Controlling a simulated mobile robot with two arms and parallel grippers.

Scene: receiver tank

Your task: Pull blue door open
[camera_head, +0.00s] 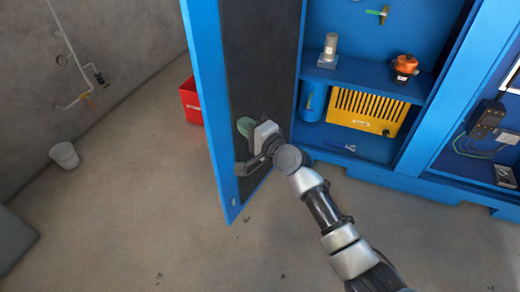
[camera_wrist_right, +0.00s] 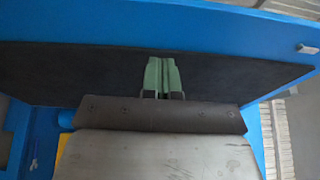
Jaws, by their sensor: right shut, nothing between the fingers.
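The blue door (camera_head: 208,95) stands open, swung out from the blue cabinet (camera_head: 412,182), with its dark inner panel (camera_head: 262,60) facing right. My right gripper (camera_head: 243,128) is at the inner side of the door, low on the dark panel. In the right wrist view its green fingertips (camera_wrist_right: 162,74) are together with nothing between them, in front of the dark panel (camera_wrist_right: 90,75). I cannot tell if the fingertips touch the panel. The door's blue edge (camera_wrist_right: 200,30) runs across the top of that view. My left gripper is not in view.
Inside the cabinet are a yellow slotted box (camera_head: 366,110), a blue cylinder (camera_head: 312,102), an orange device (camera_head: 405,66) and a grey fitting (camera_head: 328,50). A red box (camera_head: 190,104) stands behind the door. A white bucket (camera_head: 65,155) is by the wall.

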